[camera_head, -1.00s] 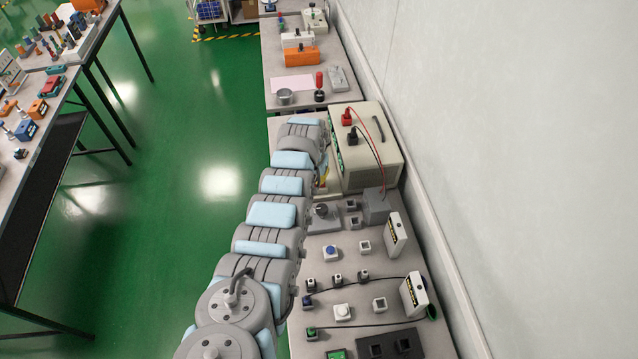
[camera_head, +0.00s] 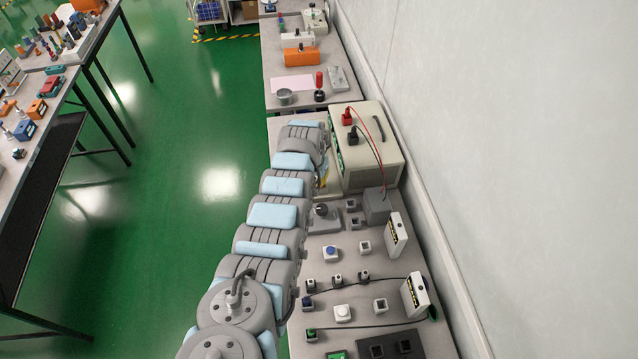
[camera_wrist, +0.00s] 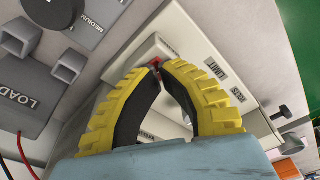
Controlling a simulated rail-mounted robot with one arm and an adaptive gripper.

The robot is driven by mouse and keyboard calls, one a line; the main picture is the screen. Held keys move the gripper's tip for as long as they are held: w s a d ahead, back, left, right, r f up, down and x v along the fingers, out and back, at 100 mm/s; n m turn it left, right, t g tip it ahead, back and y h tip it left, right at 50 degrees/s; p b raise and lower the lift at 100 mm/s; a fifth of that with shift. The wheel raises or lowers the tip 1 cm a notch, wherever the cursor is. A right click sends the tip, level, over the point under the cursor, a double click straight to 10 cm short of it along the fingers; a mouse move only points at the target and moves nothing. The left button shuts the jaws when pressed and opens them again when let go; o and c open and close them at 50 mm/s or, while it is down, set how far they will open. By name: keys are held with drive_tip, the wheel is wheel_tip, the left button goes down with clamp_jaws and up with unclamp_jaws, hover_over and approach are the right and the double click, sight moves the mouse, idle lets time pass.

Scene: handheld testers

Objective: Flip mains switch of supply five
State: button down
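The beige power supply (camera_head: 370,150) stands on the bench against the wall, with a red and a black plug on top. In the wrist view, its pale front panel (camera_wrist: 195,50) is tilted and carries the words LIMIT and VOLTS. A small red part (camera_wrist: 155,62), perhaps the mains switch, shows right at my fingertips; whether they touch it I cannot tell. My gripper (camera_wrist: 156,70) has its yellow and black fingers curved in with the tips together. In the head view, my arm hides most of the gripper and the panel front.
A grey box marked LOAD (camera_wrist: 25,90) and a grey plate marked MEDIUM (camera_wrist: 88,20) lie close beside the panel. A black knob (camera_wrist: 280,112) sticks out on the other side. Several switches and meters (camera_head: 413,295) fill the near bench.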

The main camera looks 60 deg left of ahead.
drive_tip(key=shift+f, duration=0.4)
drive_tip(key=shift+r, duration=0.1)
drive_tip(key=shift+r+p, duration=2)
drive_tip(key=shift+r, duration=0.55)
drive_tip(key=shift+r+p, duration=0.55)
drive_tip(key=shift+r, duration=0.4)
